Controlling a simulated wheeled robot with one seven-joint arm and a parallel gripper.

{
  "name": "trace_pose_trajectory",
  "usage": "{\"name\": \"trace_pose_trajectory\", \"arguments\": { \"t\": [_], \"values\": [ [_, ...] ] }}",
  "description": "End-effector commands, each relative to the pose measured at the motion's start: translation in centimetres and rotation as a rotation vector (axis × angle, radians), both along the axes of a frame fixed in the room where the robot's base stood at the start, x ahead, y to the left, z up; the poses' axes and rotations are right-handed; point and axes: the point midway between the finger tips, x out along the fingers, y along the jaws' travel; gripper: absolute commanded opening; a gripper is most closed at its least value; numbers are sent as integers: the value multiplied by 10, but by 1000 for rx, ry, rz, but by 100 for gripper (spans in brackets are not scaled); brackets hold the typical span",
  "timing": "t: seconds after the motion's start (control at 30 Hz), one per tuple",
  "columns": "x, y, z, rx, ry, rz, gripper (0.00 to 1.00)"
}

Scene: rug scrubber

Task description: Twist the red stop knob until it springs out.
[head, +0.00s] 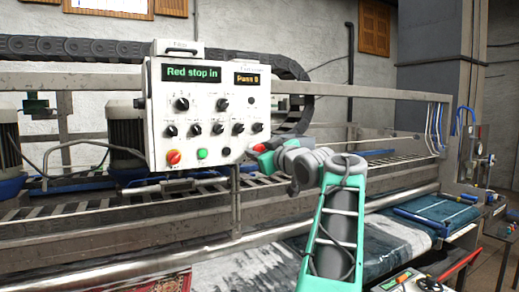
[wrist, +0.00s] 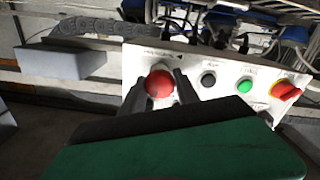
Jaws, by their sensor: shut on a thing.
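The red stop knob (wrist: 160,84) is a round red mushroom button on the white control panel (head: 208,85). In the wrist view it sits between the two dark fingers of my gripper (wrist: 161,88), one on each side, and the gripper is shut on it. In the head view my gripper (head: 252,153) reaches the panel's lower right corner from the right, and the knob is mostly hidden there. The panel's green display (head: 191,72) reads "Red stop in". A smaller amber display (head: 247,80) reads "Pass 0".
Beside the knob are a black button (wrist: 208,79), a green button (wrist: 244,88) and a red-and-yellow rotary switch (wrist: 286,90). Several black dials sit above them on the panel. A metal rail (head: 90,268) runs below, with wet rugs (head: 440,208) to the right.

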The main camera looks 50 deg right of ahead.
Motion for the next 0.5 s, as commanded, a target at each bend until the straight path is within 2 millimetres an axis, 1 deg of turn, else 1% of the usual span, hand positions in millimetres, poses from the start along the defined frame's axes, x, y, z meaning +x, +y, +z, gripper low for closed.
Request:
{"name": "trace_pose_trajectory", "arguments": {
  "t": [0.2, 0.5],
  "values": [
    [0, 0, 2, 161, -51, -1, 0],
    [0, -1, 1, 320, -102, -1, 0]
  ]
}}
